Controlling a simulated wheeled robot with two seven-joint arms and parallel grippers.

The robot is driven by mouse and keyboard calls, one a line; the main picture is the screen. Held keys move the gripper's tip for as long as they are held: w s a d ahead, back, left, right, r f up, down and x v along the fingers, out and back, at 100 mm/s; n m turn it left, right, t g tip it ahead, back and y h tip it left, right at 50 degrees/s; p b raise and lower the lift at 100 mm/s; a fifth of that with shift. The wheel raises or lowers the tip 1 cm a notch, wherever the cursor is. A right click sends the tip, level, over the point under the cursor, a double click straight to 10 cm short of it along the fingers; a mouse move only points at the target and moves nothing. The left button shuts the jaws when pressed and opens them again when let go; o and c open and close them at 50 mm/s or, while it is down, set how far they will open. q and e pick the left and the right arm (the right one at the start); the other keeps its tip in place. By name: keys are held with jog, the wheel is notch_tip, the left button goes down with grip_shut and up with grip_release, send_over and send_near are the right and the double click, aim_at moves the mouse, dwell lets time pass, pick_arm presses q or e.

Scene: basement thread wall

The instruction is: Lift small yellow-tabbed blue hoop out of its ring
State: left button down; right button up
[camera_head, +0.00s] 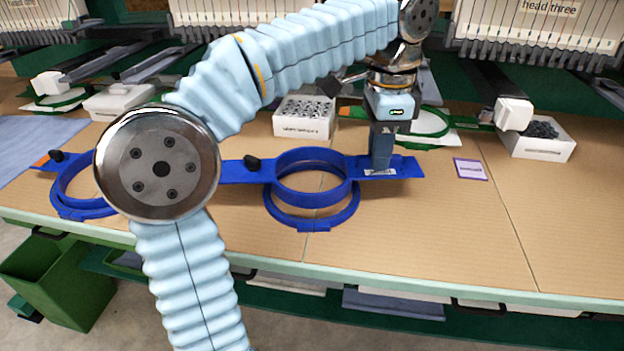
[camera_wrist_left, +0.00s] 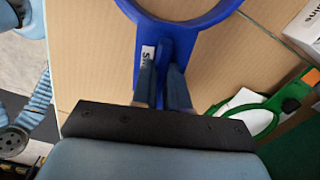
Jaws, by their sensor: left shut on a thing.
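A blue hoop (camera_head: 312,198) with flat side arms is held at its right arm by my left gripper (camera_head: 381,168), which is shut on it near a white label. The hoop stands above a wider blue ring (camera_head: 313,225) lying on the table, and they overlap in the picture; I cannot tell whether they still touch. In the left wrist view the fingers (camera_wrist_left: 165,90) close on the hoop's blue arm, and part of the hoop (camera_wrist_left: 190,30) curves at the top. I see no yellow tab on it; my arm hides part of its left side. My right gripper is not in view.
Another blue hoop (camera_head: 70,208) lies at the left, partly behind my arm. White boxes of small parts (camera_head: 304,130) (camera_head: 540,147), green hoops (camera_head: 432,122) and machine heads (camera_head: 545,30) line the back. A purple-edged card (camera_head: 470,169) lies right. The front-right table (camera_head: 450,240) is clear.

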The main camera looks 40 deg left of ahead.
pick_arm(q)
jog(key=shift+r, duration=3.15)
